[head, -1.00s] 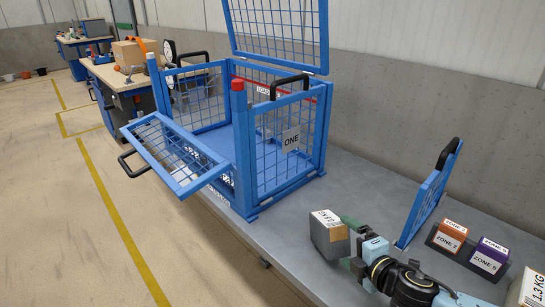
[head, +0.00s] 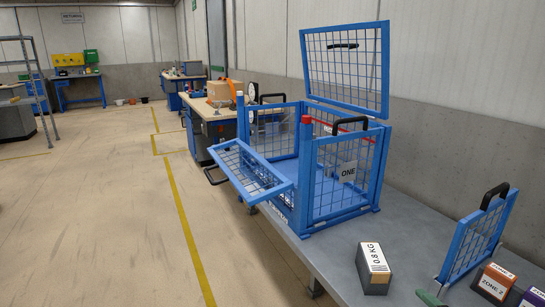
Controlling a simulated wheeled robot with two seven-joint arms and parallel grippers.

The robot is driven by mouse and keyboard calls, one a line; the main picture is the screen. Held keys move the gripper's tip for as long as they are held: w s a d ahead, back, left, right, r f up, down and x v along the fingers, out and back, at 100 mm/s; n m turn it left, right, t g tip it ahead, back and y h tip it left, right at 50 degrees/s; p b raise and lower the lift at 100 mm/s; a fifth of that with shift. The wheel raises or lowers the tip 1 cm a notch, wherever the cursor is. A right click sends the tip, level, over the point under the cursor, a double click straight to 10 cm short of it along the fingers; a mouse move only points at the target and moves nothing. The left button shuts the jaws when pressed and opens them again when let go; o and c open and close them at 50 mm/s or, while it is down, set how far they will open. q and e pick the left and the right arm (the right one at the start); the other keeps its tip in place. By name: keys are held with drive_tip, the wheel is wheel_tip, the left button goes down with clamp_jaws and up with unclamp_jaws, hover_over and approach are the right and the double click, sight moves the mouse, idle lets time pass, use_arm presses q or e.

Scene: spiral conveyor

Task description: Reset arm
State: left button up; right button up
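The blue mesh cage marked ONE (head: 345,175) stands on the grey table with its lid raised and its front flap folded down. A grey box with a white 0.8 KG label (head: 373,268) stands on the table in front of the cage. Only a green fingertip of what looks like my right gripper (head: 430,298) shows at the bottom edge, apart from the box and to its right. The rest of that gripper is out of frame. My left gripper is not in view.
A loose blue mesh panel with a black handle (head: 478,238) stands upright at the right. Beside it are an orange Zone 2 box (head: 494,282) and a purple box (head: 534,298). A workbench (head: 215,125) stands behind the cage.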

drive_tip(key=f+m, duration=0.1)
drive_tip(key=a+m+g+h, duration=0.1)
drive_tip(key=shift+s+a+f+m, duration=0.1)
drive_tip(key=shift+s+f+m, duration=0.3)
drive_tip(key=s+a+f+m+g+y, duration=0.1)
drive_tip(key=s+a+f+m+g, duration=0.1)
drive_tip(key=s+a+m+g, duration=0.55)
drive_tip(key=s+a+f+m+g+y, duration=0.15)
drive_tip(key=s+a+m, duration=0.3)
drive_tip(key=s, duration=0.65)
drive_tip(key=w+d+f+g+h, duration=0.1)
drive_tip(key=w+d+f+h, duration=0.15)
drive_tip(key=f, duration=1.05)
use_arm(q)
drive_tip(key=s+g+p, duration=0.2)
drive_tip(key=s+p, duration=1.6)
drive_tip(key=p, duration=0.9)
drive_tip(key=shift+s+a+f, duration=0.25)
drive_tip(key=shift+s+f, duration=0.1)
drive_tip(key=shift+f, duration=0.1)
use_arm(e)
drive_tip(key=s+d+g+y, duration=0.1)
drive_tip(key=s+g, duration=0.1)
drive_tip(key=s, duration=1.8)
drive_tip(key=shift+d+f, duration=0.2)
drive_tip(key=shift+f, duration=0.1)
